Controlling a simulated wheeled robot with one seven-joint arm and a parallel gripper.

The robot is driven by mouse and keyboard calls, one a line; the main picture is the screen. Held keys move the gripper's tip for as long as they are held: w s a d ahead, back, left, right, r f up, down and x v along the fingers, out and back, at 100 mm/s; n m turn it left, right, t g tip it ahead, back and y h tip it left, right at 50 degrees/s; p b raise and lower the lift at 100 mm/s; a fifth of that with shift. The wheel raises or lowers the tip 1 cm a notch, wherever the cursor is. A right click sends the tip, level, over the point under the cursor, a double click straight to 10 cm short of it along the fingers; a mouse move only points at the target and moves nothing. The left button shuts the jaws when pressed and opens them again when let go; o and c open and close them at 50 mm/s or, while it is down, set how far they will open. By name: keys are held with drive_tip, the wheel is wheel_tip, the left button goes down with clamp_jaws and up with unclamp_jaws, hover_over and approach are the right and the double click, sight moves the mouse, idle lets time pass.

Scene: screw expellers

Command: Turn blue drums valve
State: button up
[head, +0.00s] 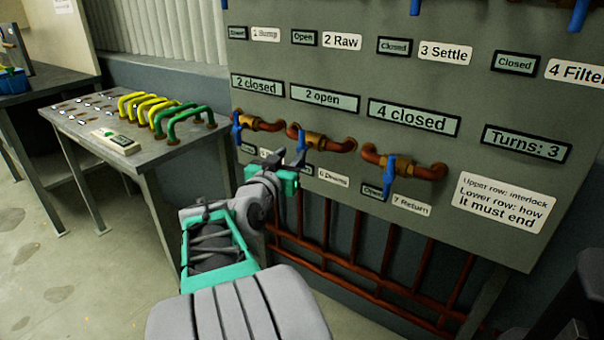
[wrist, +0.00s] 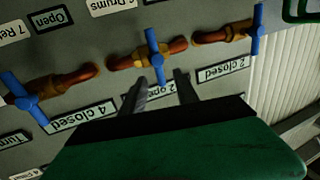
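The drums valve is the middle one of the lower row on the grey panel, a brass body on a copper pipe with a blue handle (head: 301,140) standing across the pipe. In the wrist view, which is upside down, this blue handle (wrist: 154,55) is at upper centre under the "Drums" label. My gripper (head: 290,164) is just below and left of the valve in the head view and hides its state plate. In the wrist view my gripper (wrist: 162,84) has its two dark fingers apart. The handle's end appears between the fingertips; I cannot tell whether they straddle it.
The return valve (head: 390,176) with its "Open" plate is to the right, and another blue-handled valve (head: 237,127) is to the left. Display plates, including "Turns: 3" (head: 526,144), are above. A side table (head: 75,118) with yellow and green handles stands left.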

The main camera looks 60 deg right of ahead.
sight(301, 143)
drive_tip(key=d, duration=0.8)
drive_tip(key=shift+w+r, duration=0.15)
drive_tip(key=shift+w, duration=0.1)
drive_tip(key=shift+c, duration=0.5)
drive_tip(key=shift+a, duration=0.1)
clamp_jaws()
